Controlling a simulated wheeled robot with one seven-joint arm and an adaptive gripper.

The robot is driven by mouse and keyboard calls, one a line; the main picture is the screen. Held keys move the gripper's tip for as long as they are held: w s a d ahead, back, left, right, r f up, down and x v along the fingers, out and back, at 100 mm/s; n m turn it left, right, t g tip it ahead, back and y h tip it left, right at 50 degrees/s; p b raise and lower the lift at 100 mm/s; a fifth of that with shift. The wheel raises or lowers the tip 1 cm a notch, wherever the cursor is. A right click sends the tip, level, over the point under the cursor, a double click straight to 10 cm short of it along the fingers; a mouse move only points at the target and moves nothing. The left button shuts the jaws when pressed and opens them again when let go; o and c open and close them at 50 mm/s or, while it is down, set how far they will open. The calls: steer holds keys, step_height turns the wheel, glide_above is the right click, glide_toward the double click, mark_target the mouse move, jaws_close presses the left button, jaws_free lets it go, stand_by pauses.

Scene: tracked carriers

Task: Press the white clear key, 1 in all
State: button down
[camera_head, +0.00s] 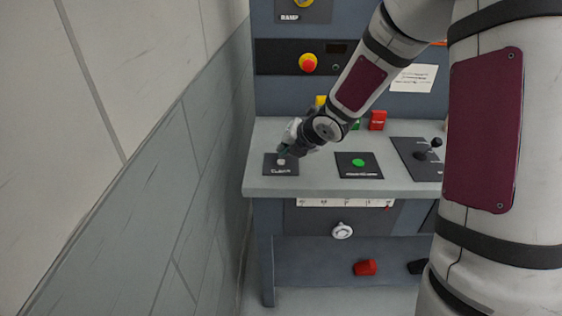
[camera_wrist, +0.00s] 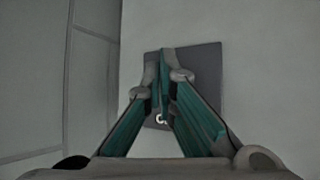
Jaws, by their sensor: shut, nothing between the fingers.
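The white clear key (camera_head: 281,161) sits on a dark plate (camera_head: 272,170) lettered in white, at the left end of the grey bench top. My gripper (camera_head: 284,153) is shut and empty, its fingertips right at the key in the head view. In the wrist view the closed teal fingers of my gripper (camera_wrist: 165,55) lie over the dark plate (camera_wrist: 208,65). The key itself is hidden behind the fingers there, and only part of the lettering shows. I cannot tell whether the fingertips touch the key.
A green button (camera_head: 358,162) on a dark plate stands to the right, with a joystick panel (camera_head: 418,160) beyond it. A red block (camera_head: 377,120) stands at the back. The wall (camera_head: 180,170) is close on the left.

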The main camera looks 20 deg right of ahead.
mark_target(284, 161)
steer(key=shift+f, duration=0.15)
steer(key=shift+f+b, duration=0.3)
steer(key=shift+b, duration=0.25)
steer(key=shift+f+b, duration=0.4)
steer(key=shift+b, duration=0.05)
stand_by(0.8)
steer(key=shift+r, duration=0.15)
stand_by(0.3)
steer(key=shift+r+p, duration=0.75)
steer(key=shift+p, duration=0.05)
step_height(284, 161, up, 5)
steer(key=p, duration=0.5)
